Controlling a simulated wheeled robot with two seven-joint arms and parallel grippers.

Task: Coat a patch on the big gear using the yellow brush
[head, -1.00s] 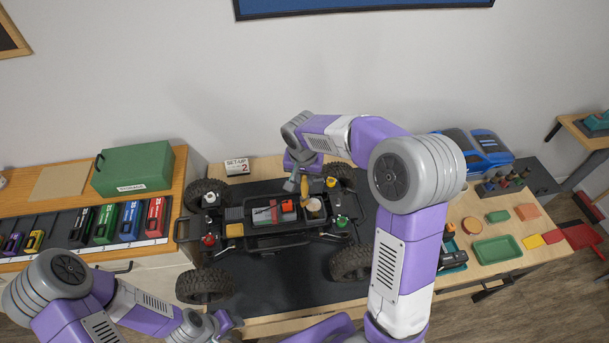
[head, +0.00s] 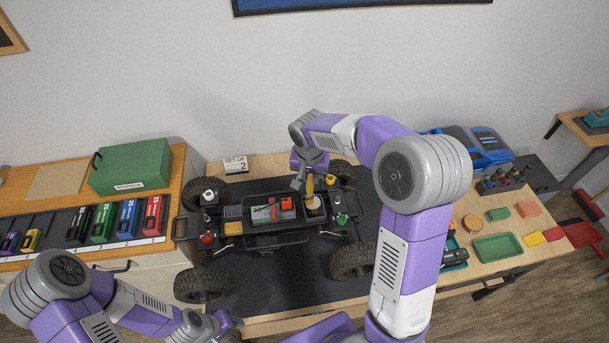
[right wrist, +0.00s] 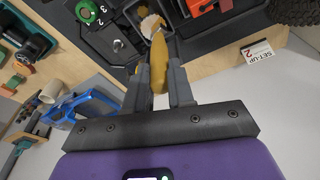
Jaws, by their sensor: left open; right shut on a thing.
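My right gripper (head: 301,185) is above the far right part of the crawler chassis, shut on the yellow brush (right wrist: 158,65). The brush's yellow handle also shows in the head view (head: 310,184), its tip end pointing down toward a pale round part (head: 313,204), which looks like the big gear. In the right wrist view a pale tan end shows beyond the handle; I cannot tell bristles from gear there, nor whether they touch. My left gripper (head: 224,322) is open and empty near the table's front edge, left of the middle, partly cut by its own arm.
The crawler chassis (head: 262,242) with big black wheels stands on a dark mat (head: 275,272). A set-up sign (head: 236,165) is behind it. A blue car body (head: 478,148), a green tray (head: 497,249) and small blocks are at right. A green storage box (head: 131,167) stands on the left bench.

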